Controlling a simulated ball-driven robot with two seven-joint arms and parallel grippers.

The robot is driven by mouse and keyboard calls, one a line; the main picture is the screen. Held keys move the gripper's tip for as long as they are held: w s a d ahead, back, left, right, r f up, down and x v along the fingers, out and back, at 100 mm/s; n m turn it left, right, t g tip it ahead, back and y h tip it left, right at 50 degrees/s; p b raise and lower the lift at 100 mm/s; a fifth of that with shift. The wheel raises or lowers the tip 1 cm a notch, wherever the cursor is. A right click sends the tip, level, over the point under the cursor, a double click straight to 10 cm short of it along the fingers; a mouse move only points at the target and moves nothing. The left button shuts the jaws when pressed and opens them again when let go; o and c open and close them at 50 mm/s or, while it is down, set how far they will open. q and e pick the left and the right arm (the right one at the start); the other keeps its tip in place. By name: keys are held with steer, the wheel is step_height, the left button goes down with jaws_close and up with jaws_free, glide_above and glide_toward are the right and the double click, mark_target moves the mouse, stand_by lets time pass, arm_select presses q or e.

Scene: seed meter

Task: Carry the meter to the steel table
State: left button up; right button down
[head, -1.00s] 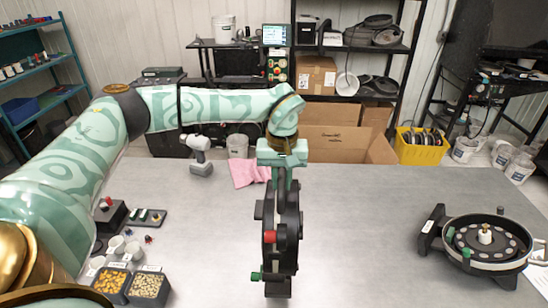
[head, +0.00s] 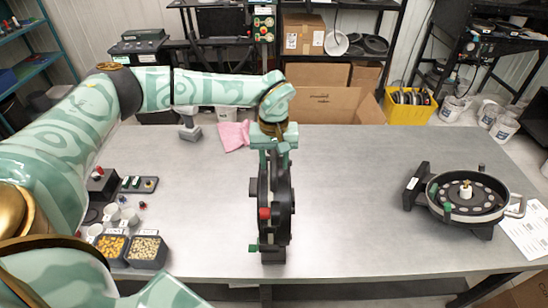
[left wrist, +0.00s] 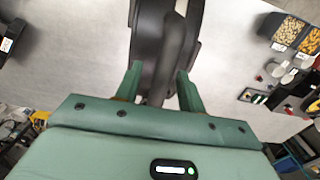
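My left gripper (head: 274,140) is shut on the black handle of a seed meter (head: 273,208). The meter is upright and seen edge-on, with a red knob facing me and a green knob low on its left. It is over the front middle of the grey steel table (head: 350,200); I cannot tell whether its foot touches. In the left wrist view the two green fingers (left wrist: 160,88) are on either side of the dark handle, with the meter's round body (left wrist: 155,35) beyond. My right gripper is not in view.
A second, round black unit (head: 468,197) lies at the table's right, beside a paper sheet (head: 527,232). Seed bins (head: 147,250), white cups and small parts are at the left. The table around the held meter is clear.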

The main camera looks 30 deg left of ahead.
arm_select(q)
steer(key=shift+w+r, duration=0.1)
steer(key=shift+r, duration=0.15)
step_height(320, 180, up, 12)
steer(key=b, duration=0.1)
steer(key=shift+f+b, duration=0.25)
steer(key=shift+b, duration=0.05)
steer(key=shift+a, duration=0.1)
